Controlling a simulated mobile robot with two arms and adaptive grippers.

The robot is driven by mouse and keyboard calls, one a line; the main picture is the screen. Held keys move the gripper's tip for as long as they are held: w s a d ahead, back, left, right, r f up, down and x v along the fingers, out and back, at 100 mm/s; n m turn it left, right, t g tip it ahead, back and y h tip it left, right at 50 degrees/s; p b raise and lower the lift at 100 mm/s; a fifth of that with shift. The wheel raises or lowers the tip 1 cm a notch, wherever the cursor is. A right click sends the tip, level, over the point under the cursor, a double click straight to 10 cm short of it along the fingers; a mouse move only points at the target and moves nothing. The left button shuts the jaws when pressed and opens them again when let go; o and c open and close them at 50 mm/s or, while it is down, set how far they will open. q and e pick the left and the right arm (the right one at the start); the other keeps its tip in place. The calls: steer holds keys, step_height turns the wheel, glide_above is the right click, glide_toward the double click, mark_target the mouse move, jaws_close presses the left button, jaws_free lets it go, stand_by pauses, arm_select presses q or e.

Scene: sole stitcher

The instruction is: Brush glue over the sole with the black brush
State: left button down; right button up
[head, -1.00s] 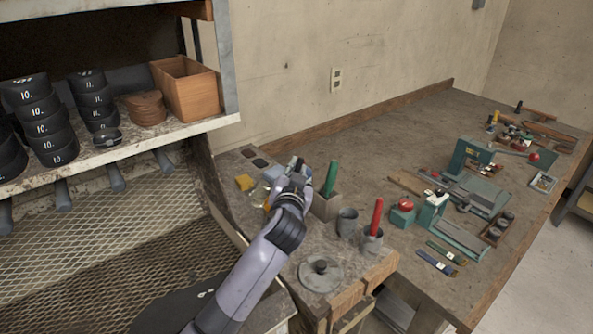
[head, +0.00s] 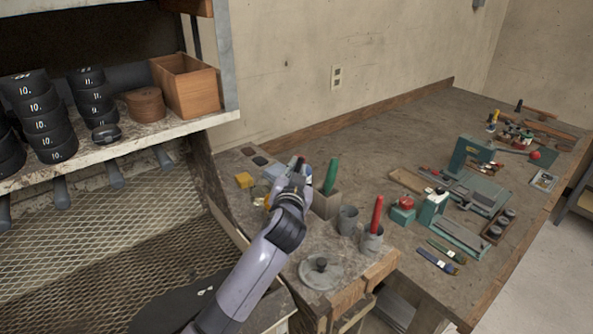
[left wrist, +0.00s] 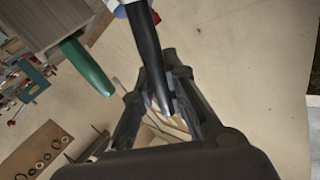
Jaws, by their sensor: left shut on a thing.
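My left gripper (head: 296,176) is over the near end of the workbench, beside the block with the green handle. In the left wrist view the gripper (left wrist: 160,100) is shut on a slim black handle, the black brush (left wrist: 148,48). A white and blue thing shows at the handle's far end; the bristles are hidden. A flat black piece with small white marks, which looks like the sole (head: 165,311), lies at the bottom left of the head view, partly behind my arm. My right gripper is not in view.
A green handle (head: 332,172) stands in a block, near a grey cup (head: 347,219) and a red handle (head: 376,213) in another cup.

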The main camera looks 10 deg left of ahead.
arm_select(q)
steer(key=shift+f, duration=0.15)
step_height(320, 180, up, 7)
steer(key=p, duration=0.6)
stand_by(0.5)
